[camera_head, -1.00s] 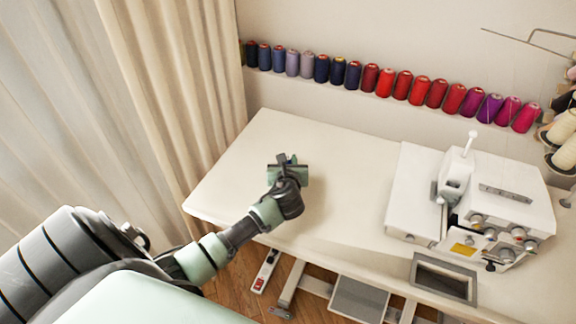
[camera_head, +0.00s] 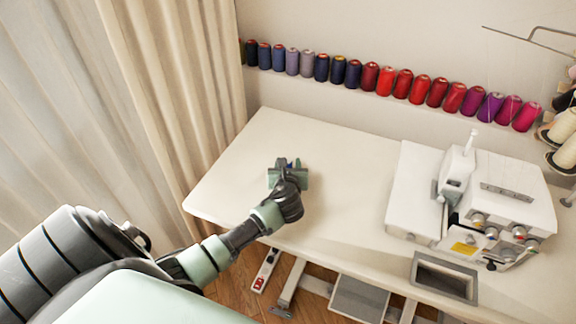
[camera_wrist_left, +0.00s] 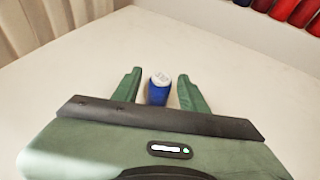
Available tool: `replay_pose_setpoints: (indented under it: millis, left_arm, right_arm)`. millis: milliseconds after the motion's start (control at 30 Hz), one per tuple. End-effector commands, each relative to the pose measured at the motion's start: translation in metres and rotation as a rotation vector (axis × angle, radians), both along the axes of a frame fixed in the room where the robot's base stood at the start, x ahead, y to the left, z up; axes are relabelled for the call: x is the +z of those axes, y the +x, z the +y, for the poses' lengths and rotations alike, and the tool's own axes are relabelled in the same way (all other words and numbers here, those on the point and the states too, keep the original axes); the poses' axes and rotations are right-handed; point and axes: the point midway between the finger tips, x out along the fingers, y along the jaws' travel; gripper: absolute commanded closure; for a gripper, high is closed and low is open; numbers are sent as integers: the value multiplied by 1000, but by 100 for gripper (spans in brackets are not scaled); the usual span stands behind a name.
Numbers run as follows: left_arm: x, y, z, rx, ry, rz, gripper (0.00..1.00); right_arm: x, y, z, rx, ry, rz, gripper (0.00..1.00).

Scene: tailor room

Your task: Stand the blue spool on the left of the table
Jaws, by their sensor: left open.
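The blue spool (camera_wrist_left: 158,92) stands upright on the white table in the left wrist view, its pale top showing. My left gripper (camera_wrist_left: 158,88) is open, with one green finger on each side of the spool and a gap visible on both sides. In the head view the left gripper (camera_head: 288,170) is over the left part of the table (camera_head: 350,165). Only a small bit of blue (camera_head: 290,163) shows between its fingers there; the rest is hidden by the gripper. My right gripper is not in view.
A white sewing machine (camera_head: 475,200) stands on the right of the table. A row of spools (camera_head: 387,82) lines a shelf along the back wall. A beige curtain (camera_head: 180,90) hangs at the left. The table around the gripper is clear.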

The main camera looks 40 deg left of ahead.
Motion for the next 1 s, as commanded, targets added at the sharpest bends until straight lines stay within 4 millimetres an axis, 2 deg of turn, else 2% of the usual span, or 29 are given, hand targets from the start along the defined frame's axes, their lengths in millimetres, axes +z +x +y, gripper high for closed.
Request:
replay_pose_setpoints:
  millis: [167,400,600,767,1000]
  left_arm:
    - [9,-15,-11,-3,-1,-1,57]
    - [29,-55,-40,-3,-1,-1,57]
    - [43,-80,-58,-1,0,0,57]
    - [47,-89,-64,0,-1,-1,57]
    - [48,-90,-65,0,-1,-1,57]
  right_arm:
    - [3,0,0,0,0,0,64]
    - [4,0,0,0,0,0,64]
    - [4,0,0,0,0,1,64]
    - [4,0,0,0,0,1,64]
    - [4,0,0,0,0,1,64]
